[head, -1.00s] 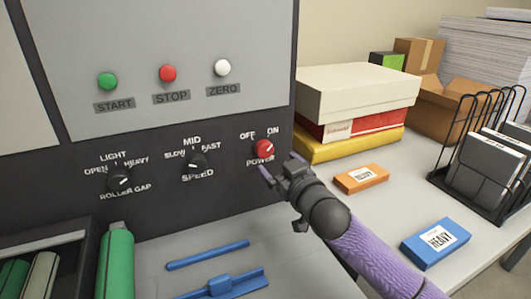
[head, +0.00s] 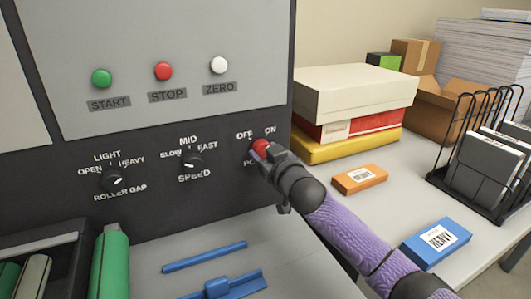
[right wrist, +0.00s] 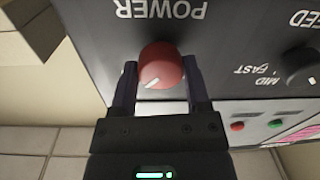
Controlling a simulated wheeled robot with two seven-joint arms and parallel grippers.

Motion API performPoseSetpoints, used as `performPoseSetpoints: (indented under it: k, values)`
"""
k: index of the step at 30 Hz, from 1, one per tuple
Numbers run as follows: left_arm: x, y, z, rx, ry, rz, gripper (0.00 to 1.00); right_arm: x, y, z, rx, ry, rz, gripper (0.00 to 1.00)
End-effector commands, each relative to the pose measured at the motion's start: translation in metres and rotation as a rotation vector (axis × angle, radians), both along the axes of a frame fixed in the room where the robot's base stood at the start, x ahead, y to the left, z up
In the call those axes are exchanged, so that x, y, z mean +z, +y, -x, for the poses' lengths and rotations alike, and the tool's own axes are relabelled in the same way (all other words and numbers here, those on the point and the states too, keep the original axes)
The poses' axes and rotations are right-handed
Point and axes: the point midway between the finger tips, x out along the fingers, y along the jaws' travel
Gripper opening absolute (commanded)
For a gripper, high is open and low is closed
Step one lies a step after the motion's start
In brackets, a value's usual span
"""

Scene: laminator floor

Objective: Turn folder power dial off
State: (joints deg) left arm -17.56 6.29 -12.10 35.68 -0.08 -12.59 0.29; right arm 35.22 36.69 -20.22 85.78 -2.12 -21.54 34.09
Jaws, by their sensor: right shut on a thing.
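The red power dial (head: 261,147) is at the right end of the dark control panel, below the OFF and ON labels. My right gripper (head: 266,150) is at the dial and covers part of it and the POWER label. In the right wrist view, the fingers (right wrist: 158,88) are shut on the red dial (right wrist: 161,63), one on each side. That view is upside down, and the dial's white pointer mark shows at its lower left, which is toward ON. My left gripper is not in view.
The speed dial (head: 193,161) and roller gap dial (head: 113,180) sit left on the panel. Green (head: 101,78), red (head: 163,71) and white (head: 218,65) buttons are above. Stacked boxes (head: 355,90), an orange pack (head: 360,179) and a blue pack (head: 436,240) are on the right.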

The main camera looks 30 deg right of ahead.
Motion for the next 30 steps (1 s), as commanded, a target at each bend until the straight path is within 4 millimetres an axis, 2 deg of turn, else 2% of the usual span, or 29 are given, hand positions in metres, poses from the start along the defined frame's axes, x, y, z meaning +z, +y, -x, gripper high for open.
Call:
performPoseSetpoints:
  k: [1,3,14,30]
  values:
    - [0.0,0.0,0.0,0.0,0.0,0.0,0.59,0.0,0.0,0.0,0.0,0.0,0.0,0.15]
    - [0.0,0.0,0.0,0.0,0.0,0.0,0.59,0.0,0.0,0.0,0.001,0.0,0.0,0.02]
    - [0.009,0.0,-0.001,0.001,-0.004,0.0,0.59,0.002,0.0,0.0,0.001,0.005,0.074,0.02]
    - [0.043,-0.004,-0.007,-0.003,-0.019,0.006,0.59,0.004,0.0,0.0,0.001,0.03,0.542,0.02]
